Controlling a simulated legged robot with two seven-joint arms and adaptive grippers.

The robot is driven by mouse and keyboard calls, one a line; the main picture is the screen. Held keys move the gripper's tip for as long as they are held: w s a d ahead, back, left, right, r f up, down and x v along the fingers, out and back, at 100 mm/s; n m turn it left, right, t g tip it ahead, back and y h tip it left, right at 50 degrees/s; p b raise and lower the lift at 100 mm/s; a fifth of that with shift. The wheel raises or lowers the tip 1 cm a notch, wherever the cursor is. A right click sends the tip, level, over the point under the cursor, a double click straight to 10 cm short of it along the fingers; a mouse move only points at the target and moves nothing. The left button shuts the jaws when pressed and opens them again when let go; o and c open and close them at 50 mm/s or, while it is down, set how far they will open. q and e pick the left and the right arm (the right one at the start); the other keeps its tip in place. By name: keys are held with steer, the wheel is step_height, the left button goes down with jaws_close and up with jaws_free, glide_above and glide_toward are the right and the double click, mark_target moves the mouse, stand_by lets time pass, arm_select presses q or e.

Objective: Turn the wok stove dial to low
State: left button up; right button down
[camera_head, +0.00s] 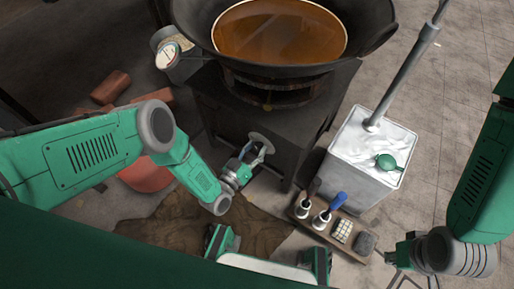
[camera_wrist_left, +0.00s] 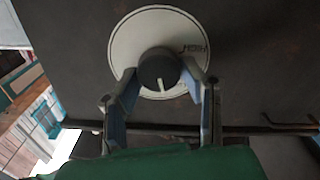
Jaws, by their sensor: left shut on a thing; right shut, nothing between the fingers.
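The stove dial (camera_wrist_left: 158,68) is a dark round knob on a white round plate (camera_wrist_left: 150,30) on the dark stove front. The plate has lettering at its right that looks like "HIGH". A pale mark on the knob points down in the left wrist view. My left gripper (camera_wrist_left: 160,84) is shut on the knob, one finger on each side. In the head view my left gripper (camera_head: 246,160) is at the stove's front, and part of the plate (camera_head: 263,142) shows beside it. The wok (camera_head: 215,45) sits on the stove (camera_head: 285,125). My right gripper (camera_head: 397,257) is shut and empty at lower right.
The wok holds brown liquid (camera_head: 280,32). A white-topped box (camera_head: 355,155) with a metal pole and green item stands right of the stove. A wooden rack (camera_head: 318,232) with small tools is in front of it.

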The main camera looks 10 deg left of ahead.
arm_select(q)
steer(key=shift+s+f+n, duration=0.1)
steer(key=shift+n, duration=1)
steer(key=shift+s+f+n, duration=0.1)
steer(key=shift+n, duration=1)
steer(key=o, duration=1.1)
steer(key=shift+o, duration=0.2)
steer(key=shift+w, duration=0.1)
steer(key=shift+a, duration=0.1)
steer(key=v, duration=0.7)
steer(key=shift+s, duration=0.25)
steer(key=shift+r, duration=0.1)
